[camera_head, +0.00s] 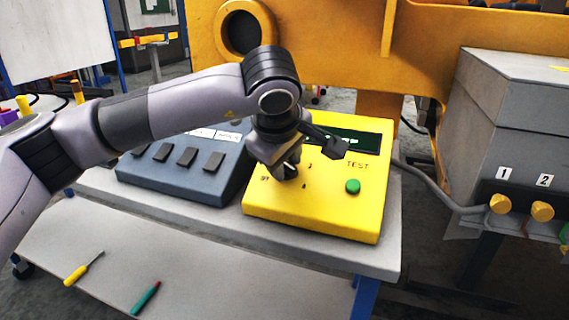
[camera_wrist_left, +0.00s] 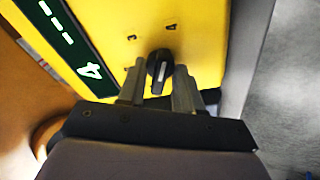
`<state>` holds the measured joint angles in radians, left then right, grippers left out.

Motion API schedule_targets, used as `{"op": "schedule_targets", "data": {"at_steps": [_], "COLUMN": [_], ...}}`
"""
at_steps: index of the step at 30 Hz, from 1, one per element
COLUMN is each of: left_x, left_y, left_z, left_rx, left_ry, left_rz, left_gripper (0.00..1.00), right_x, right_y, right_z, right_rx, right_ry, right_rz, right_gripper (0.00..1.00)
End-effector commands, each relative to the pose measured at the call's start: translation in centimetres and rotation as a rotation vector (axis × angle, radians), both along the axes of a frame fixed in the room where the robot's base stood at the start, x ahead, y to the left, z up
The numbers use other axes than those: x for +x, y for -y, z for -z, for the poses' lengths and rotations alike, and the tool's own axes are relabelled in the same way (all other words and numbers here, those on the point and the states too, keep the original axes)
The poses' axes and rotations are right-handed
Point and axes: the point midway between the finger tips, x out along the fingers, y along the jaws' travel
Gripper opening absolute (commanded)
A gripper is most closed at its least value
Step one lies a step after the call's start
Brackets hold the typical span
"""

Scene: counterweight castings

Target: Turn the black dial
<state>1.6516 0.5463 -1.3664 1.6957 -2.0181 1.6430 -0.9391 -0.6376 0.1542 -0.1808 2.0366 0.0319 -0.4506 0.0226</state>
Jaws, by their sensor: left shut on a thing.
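The black dial (camera_wrist_left: 158,68) sits on the yellow panel box (camera_head: 325,215), among small printed marks. My left gripper (camera_wrist_left: 158,85) is shut on the dial, with one finger on each side of it in the left wrist view. In the head view my left gripper (camera_head: 288,172) reaches down to the left part of the yellow box and mostly hides the dial. The box has a dark green display (camera_wrist_left: 72,35) with lit characters and a green button (camera_head: 352,186) beside the word TEST. My right gripper is not in view.
A blue-grey box with dark switches (camera_head: 187,157) stands left of the yellow box on the table (camera_head: 385,262). A yellow screwdriver (camera_head: 80,271) and a green-handled tool (camera_head: 146,298) lie on the lower shelf. A grey cabinet (camera_head: 520,125) with yellow knobs stands at right.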

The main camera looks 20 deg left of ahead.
Motion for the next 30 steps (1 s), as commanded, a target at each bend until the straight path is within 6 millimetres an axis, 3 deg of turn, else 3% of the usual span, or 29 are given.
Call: {"op": "schedule_targets", "data": {"at_steps": [23,24,30], "left_x": [-0.04,-0.04,-0.03], "left_y": [0.1,0.09,0.06], "left_z": [-0.1,-0.08,-0.04], "left_rx": [0.045,0.045,0.045], "left_ry": [0.003,0.003,0.003], "left_rz": [0.088,0.088,0.086], "left_gripper": [0.04,0.4,0.4], "right_x": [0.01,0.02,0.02], "right_y": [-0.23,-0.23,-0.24], "right_z": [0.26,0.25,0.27], "right_rx": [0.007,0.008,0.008], "right_ry": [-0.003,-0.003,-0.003], "right_rz": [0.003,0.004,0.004], "right_gripper": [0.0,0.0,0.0]}}
